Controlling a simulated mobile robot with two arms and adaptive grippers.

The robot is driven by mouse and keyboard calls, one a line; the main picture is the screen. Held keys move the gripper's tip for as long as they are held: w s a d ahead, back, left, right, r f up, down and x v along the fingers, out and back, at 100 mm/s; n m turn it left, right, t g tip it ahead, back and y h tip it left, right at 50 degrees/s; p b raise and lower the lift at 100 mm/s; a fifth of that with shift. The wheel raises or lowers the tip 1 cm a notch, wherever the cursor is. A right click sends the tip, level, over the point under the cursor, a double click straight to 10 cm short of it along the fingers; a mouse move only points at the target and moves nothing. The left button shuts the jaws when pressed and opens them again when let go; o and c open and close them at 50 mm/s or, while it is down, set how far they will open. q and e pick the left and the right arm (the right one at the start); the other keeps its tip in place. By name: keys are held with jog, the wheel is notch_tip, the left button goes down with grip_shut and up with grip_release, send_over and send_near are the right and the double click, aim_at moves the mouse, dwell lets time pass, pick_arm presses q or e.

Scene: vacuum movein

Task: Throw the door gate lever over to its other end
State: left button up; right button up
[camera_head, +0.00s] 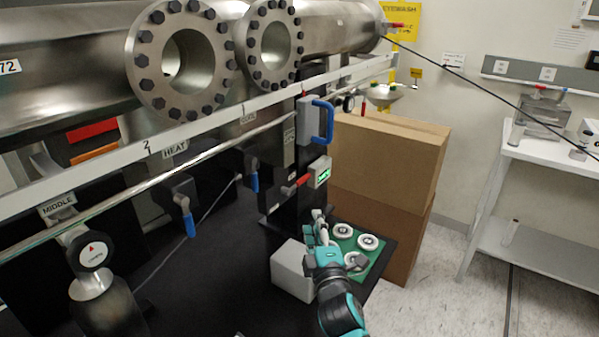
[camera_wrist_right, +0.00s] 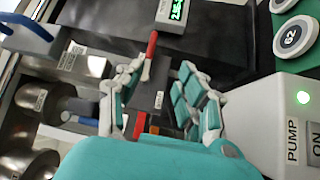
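A small lever with a red grip (camera_head: 297,186) sticks out to the left beside a box with a green display (camera_head: 320,174), on the dark upright below the pipes. No readable label shows which lever is the door gate's. In the wrist view the red grip (camera_wrist_right: 151,46) lies ahead of the fingers, near the tip of the left one. My right gripper (camera_head: 318,228) is below the lever, apart from it in the head view. Its fingers (camera_wrist_right: 155,95) are spread with a gap between them, holding nothing I can see. My left gripper is not in view.
A blue D-shaped handle (camera_head: 325,122) sits above the display. Blue-tipped levers (camera_head: 189,222) hang to the left. A white pump box (camera_head: 291,270) and a green tray with white discs (camera_head: 369,242) are close beside my right gripper. Cardboard boxes (camera_head: 390,160) stand behind.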

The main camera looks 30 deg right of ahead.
jog(key=r, duration=0.1)
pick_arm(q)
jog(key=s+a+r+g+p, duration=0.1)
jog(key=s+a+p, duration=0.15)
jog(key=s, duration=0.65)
pick_arm(e)
send_near(304, 179)
jog(key=x, duration=0.8)
jog(key=shift+a+f, duration=0.1)
jog(key=shift+f, duration=0.1)
jog(key=shift+x, duration=1)
jog(key=shift+w+f, duration=0.1)
jog(key=shift+w, duration=0.25)
jog(key=c, duration=0.4)
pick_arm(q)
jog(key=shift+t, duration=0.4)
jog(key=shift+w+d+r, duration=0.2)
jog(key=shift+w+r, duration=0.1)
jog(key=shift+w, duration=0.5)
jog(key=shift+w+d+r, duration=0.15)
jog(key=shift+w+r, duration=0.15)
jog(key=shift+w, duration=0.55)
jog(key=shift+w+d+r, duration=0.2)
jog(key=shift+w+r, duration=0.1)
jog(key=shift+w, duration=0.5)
pick_arm(e)
grip_shut()
